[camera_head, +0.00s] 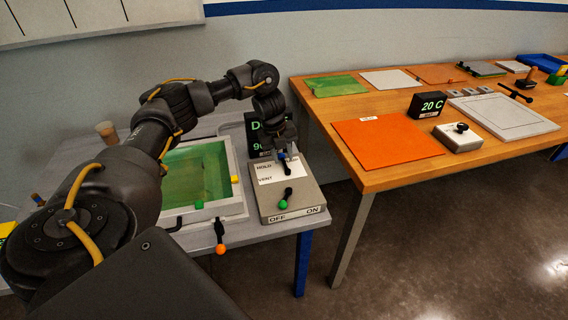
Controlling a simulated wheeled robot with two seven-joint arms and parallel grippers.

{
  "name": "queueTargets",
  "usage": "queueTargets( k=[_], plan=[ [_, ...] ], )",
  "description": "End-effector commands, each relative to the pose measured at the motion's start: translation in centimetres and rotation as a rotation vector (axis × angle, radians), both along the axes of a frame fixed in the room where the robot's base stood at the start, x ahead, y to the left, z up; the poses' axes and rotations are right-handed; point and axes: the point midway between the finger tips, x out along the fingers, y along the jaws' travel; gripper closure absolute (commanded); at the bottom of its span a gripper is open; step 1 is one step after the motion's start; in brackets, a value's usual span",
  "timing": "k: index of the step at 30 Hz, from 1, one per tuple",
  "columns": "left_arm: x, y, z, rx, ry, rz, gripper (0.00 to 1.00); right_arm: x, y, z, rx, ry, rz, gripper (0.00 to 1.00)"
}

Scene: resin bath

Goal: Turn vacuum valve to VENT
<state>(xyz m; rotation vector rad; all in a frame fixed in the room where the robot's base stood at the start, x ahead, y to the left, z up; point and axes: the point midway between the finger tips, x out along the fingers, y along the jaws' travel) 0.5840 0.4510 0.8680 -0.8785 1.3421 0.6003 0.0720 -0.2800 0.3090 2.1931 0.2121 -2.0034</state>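The control box (306,197) stands at the front right of the left table, with a white label plate reading HOLD and VENT; a further word on the right is partly covered. A valve lever with a blue knob (282,157) sits on this plate, its tip at the upper side, away from the word VENT. My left gripper (284,153) points down right at the blue knob. Its fingers are small and dark, so I cannot tell whether they are closed on it. A second lever with a green knob (283,204) sits below, near the OFF and ON labels. My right gripper is out of view.
A resin bath (243,205) with green liquid lies left of the box, with an orange-knobbed handle (220,248) at its front. A dark display (253,134) stands behind the box. The wooden table (372,183) at right holds an orange sheet (388,141) and other items.

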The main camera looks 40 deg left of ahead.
Motion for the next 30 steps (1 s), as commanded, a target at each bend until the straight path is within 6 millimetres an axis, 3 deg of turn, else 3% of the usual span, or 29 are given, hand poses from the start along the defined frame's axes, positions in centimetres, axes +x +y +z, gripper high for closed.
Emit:
queueTargets(
  k=[6, 17, 24, 30],
  plan=[
    [0.3, -0.3, -2.2, 0.000, 0.001, 0.001, 0.67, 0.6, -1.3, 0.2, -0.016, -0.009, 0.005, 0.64],
    [0.4, -0.3, -2.7, -0.001, -0.001, 0.000, 0.67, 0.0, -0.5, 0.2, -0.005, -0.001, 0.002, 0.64],
    [0.4, -0.3, -2.7, 0.000, 0.000, 0.000, 0.99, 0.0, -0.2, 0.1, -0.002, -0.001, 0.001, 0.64],
    [0.4, -0.3, -2.7, -0.001, -0.001, 0.001, 1.00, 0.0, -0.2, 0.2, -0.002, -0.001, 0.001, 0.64]
  ],
)
